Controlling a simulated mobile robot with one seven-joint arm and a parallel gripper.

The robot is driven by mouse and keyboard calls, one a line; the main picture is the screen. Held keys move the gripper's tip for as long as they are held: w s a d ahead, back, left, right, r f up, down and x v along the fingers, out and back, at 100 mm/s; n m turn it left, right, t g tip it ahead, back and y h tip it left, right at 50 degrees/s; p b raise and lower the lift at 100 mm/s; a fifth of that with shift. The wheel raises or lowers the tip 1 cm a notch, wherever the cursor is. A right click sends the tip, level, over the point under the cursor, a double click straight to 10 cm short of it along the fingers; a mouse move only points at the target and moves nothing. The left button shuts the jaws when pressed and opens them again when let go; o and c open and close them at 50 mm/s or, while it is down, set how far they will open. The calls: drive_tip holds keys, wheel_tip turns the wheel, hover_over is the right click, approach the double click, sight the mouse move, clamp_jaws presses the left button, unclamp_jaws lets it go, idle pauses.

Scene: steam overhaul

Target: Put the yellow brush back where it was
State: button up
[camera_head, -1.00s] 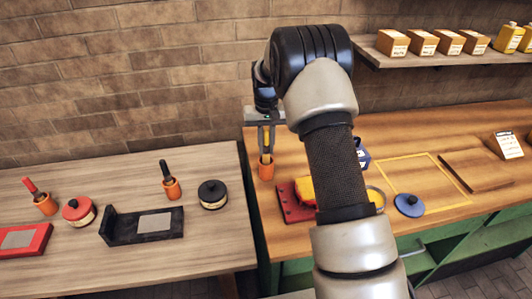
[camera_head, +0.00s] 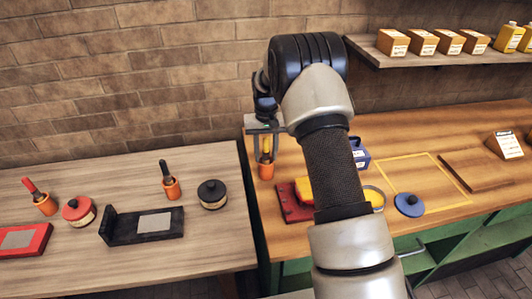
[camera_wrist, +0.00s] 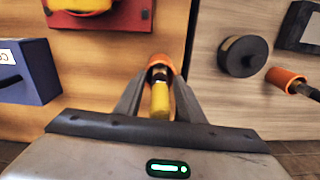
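The yellow brush (camera_head: 266,146) stands in an orange cup (camera_head: 266,171) on the left end of the wooden workbench (camera_head: 380,140). In the wrist view the yellow handle (camera_wrist: 160,101) sticks up toward me out of the cup (camera_wrist: 160,63). My gripper (camera_head: 265,156) is above the cup, pointing down. Its two fingers stand apart on either side of the handle, with gaps visible in the wrist view (camera_wrist: 161,82). The brush's bristle end is hidden inside the cup.
Right of the cup are a dark red block (camera_head: 293,205) with a yellow-topped item, a blue box (camera_head: 359,153) and a blue lid (camera_head: 408,204). The left table (camera_head: 120,165) holds two more orange cups with red-handled and black-handled brushes. A shelf (camera_head: 430,55) hangs above.

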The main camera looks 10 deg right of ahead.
wheel_tip(320, 180, up, 12)
drive_tip(key=shift+r, duration=0.1)
drive_tip(key=s+r+t, duration=0.3)
drive_tip(key=s+r, duration=1.1)
drive_tip(key=r, duration=0.1)
drive_tip(key=s+r+t, duration=0.1)
drive_tip(key=s+r, duration=0.2)
drive_tip(key=s, duration=0.9)
drive_tip(key=shift+s+f+n, duration=0.5)
drive_tip(key=shift+s+f, duration=3.6)
drive_tip(key=shift+s, duration=0.75)
drive_tip(key=shift+t, duration=0.8)
drive_tip(key=shift+s+r, duration=0.15)
drive_tip(key=shift+r, duration=2.25)
